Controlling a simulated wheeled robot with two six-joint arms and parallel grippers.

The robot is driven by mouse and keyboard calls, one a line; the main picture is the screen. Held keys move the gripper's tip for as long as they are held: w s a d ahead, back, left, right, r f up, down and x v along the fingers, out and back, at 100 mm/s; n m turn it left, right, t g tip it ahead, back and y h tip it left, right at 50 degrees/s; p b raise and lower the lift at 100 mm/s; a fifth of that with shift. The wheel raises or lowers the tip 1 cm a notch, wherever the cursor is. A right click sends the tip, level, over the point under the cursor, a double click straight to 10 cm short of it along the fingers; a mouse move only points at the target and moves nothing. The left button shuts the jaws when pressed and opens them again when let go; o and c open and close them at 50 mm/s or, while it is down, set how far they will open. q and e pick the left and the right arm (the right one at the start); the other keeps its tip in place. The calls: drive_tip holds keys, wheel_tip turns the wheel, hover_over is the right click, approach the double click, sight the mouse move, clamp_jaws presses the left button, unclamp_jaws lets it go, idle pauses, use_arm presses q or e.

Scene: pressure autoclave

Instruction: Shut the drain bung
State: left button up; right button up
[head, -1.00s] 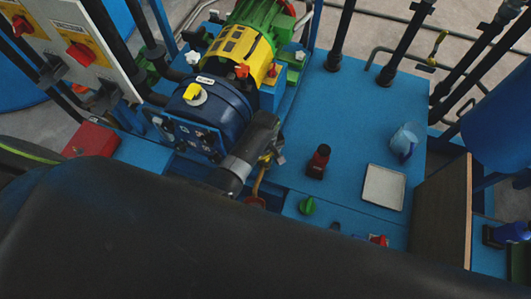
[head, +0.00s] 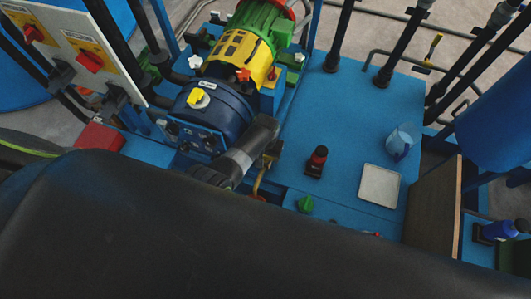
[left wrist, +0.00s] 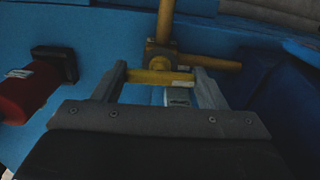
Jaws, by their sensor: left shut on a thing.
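My left gripper (head: 270,158) is at the right end of the dark arm link beside the blue machine in the head view. In the left wrist view its two grey fingers (left wrist: 160,75) stand on either side of a yellow brass bar (left wrist: 158,77) and are shut on it. The bar is part of a brass fitting (left wrist: 160,55) with an upright yellow stem. The brass pipe also shows below the gripper in the head view (head: 258,181). I cannot tell for sure whether this fitting is the drain bung. My right gripper is not in view.
A blue machine drum (head: 215,110) stands close to the arm. On the blue deck are a red-and-black bottle (head: 317,160), a green knob (head: 305,204), a white tray (head: 379,186) and a pale blue jug (head: 402,140). A large black rounded body covers the bottom of the head view.

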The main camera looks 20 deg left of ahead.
sight(265, 156)
use_arm(q)
drive_tip(key=shift+m, duration=0.3)
drive_tip(key=o, duration=1)
drive_tip(key=shift+r, duration=0.15)
drive_tip(key=shift+r, duration=0.3)
wheel_tip(265, 156, up, 17)
drive_tip(key=shift+f+p, duration=0.2)
drive_tip(key=shift+p, duration=0.8)
drive_tip(key=shift+f, duration=0.1)
